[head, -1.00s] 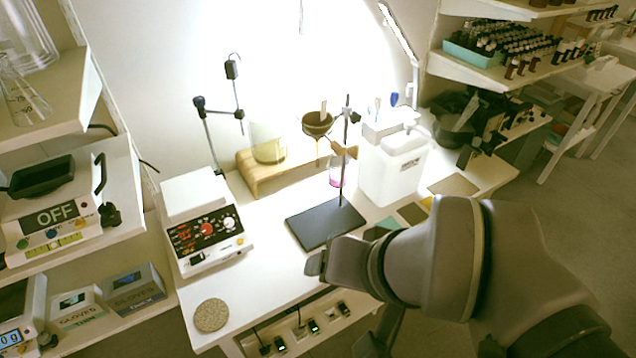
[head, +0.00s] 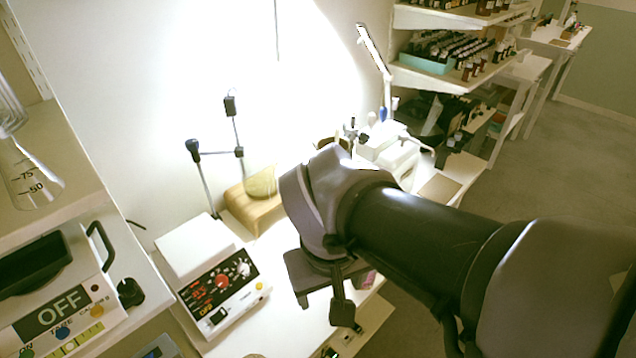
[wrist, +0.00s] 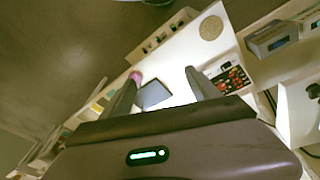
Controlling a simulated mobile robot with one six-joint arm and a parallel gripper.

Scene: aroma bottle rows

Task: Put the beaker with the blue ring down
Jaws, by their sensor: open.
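My gripper (wrist: 160,90) is open in the wrist view, with its two fingers spread wide. I see nothing held between them; the dark stand plate (wrist: 153,95) shows far off through the gap. I cannot make out a blue ring on any vessel. A glass beaker (head: 262,184) with yellowish contents stands on the wooden block (head: 252,214). Something pink (wrist: 135,76) shows beside the left finger in the wrist view; its shape is unclear.
A hotplate (head: 207,262) with a red display stands on the white bench. A flask (head: 33,182) stands on the left shelf, above a device reading OFF (head: 62,312). Bottle rows (head: 455,52) fill the right shelves. A round cork mat (wrist: 211,27) lies on clear bench.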

